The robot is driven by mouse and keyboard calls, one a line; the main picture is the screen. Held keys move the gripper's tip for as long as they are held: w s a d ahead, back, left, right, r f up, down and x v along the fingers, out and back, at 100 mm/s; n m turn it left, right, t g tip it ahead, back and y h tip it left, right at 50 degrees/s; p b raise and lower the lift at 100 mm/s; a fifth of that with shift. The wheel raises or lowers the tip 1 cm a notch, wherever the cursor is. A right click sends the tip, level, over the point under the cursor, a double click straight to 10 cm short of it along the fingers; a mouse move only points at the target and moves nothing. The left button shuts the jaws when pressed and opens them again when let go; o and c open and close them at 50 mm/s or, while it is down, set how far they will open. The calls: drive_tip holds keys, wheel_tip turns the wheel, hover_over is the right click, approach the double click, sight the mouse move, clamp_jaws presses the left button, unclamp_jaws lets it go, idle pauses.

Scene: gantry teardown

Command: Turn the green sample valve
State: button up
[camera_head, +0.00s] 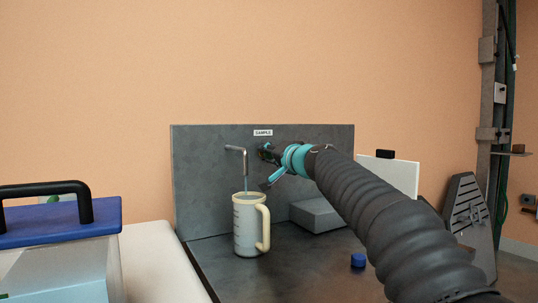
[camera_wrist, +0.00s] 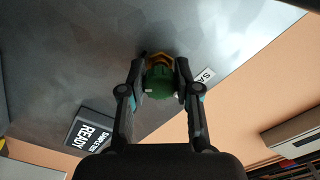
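The green sample valve (camera_wrist: 160,82) has a round green knob with a brass-coloured part behind it, on the grey panel (camera_head: 210,150). My gripper (camera_wrist: 161,76) has one finger on each side of the knob, and both fingers appear to touch it. In the head view my gripper (camera_head: 272,165) reaches the panel below the SAMPLE label (camera_head: 263,132) and mostly hides the valve. A bent metal spout (camera_head: 238,149) stands left of it. A thin stream runs from the spout into a cream jug (camera_head: 246,228), which stands upright beneath with its handle to the right.
A grey block (camera_head: 318,214) and a blue cap (camera_head: 358,260) lie on the dark bench near my arm. A blue-lidded case (camera_head: 60,222) is at the left. A white board (camera_head: 395,174) stands right. A black sign reading READY (camera_wrist: 92,134) shows in the wrist view.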

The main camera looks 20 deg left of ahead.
clamp_jaws()
drive_tip(key=shift+m, duration=1.8)
drive_tip(key=o, duration=0.9)
unclamp_jaws()
drive_tip(key=shift+c, duration=0.2)
drive_tip(key=shift+s+d, duration=0.1)
drive_tip(key=v, duration=1.1)
drive_tip(key=shift+s+d, duration=0.3)
drive_tip(key=shift+a, duration=0.1)
